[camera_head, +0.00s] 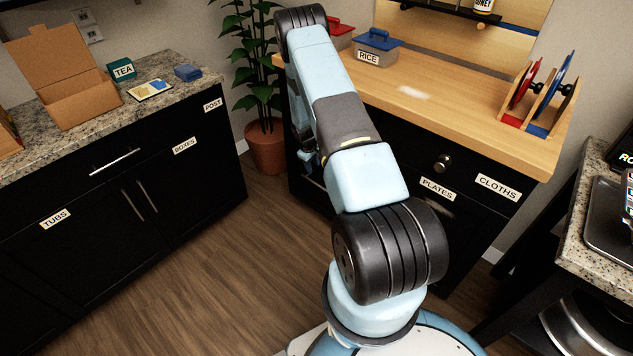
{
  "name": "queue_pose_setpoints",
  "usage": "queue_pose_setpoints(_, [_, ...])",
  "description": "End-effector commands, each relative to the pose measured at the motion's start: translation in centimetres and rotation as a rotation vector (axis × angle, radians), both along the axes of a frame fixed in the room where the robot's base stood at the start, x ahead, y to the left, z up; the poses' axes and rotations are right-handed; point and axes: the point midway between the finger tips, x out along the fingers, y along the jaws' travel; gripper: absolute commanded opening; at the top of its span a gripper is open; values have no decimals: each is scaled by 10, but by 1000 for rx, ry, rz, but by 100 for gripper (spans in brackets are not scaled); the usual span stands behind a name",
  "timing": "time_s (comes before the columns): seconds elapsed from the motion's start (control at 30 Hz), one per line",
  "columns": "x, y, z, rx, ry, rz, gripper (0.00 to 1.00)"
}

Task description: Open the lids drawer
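No label reading LIDS shows in this view. The black cabinet (415,150) under the wooden counter has a round metal knob (442,162) and labels PLATES (437,189) and CLOTHS (497,187). My arm crosses in front of this cabinet and hides much of its left part. My gripper (311,158) is low at the cabinet's left front, mostly behind my own arm links. Its fingers are too hidden to tell whether they are open or hold anything.
A wooden counter (470,122) carries a RICE box (377,48) and a rack (541,100) of lids or plates. A potted plant (266,145) stands left of my gripper. The left cabinet (130,215) has TUBS, BOXES and POST labels. Wooden floor (215,265) is clear between.

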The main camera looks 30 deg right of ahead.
Motion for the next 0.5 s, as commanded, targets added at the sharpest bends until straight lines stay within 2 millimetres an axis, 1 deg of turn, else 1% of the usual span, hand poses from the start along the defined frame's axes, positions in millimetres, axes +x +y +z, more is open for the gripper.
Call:
queue_pose_setpoints(0.17, [-1,-9,-23,0,3,-7,38])
queue_pose_setpoints(0.5, [2,-20,-76,1,1,-9,38])
